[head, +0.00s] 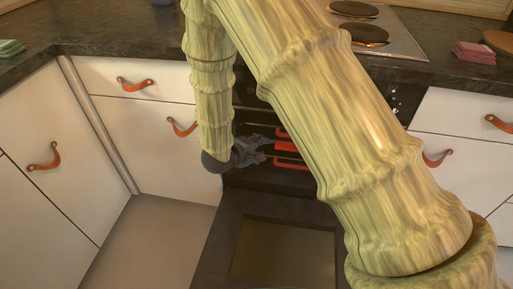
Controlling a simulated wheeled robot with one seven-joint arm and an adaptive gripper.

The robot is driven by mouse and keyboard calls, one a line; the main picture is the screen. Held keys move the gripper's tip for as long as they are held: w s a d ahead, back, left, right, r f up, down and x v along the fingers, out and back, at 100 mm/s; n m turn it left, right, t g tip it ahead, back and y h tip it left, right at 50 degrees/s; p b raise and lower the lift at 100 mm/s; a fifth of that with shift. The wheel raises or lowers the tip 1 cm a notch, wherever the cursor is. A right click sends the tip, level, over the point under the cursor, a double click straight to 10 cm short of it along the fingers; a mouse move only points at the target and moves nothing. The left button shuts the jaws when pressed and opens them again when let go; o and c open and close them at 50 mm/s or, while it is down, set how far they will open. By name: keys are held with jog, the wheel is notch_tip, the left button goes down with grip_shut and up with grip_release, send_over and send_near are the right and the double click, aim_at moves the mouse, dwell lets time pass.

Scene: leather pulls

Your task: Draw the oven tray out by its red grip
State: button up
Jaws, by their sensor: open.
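The oven (245,183) stands with its dark door (212,245) folded down in front. Inside the opening are red parts: a bar (287,147) level with my gripper and a red loop-like grip (290,162) just below it. Which one belongs to the tray is unclear; the tray body is dark and mostly hidden behind my arm. My gripper (268,150) is dark grey, open, and points right, with its fingertips close to the left ends of the red parts. I cannot tell whether they touch.
White cabinets with orange leather pulls (135,84) flank the oven on both sides. A cooktop (395,42) with round plates sits in the dark counter above. Folded green cloths (10,47) and red cloths (474,53) lie on the counter. Floor (150,240) is clear at left.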

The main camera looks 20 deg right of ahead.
jog(key=b+x, duration=0.3)
jog(key=x, duration=0.7)
jog(key=shift+w+d, duration=0.2)
jog(key=shift+d, duration=0.15)
jog(key=shift+f, duration=0.1)
grip_shut()
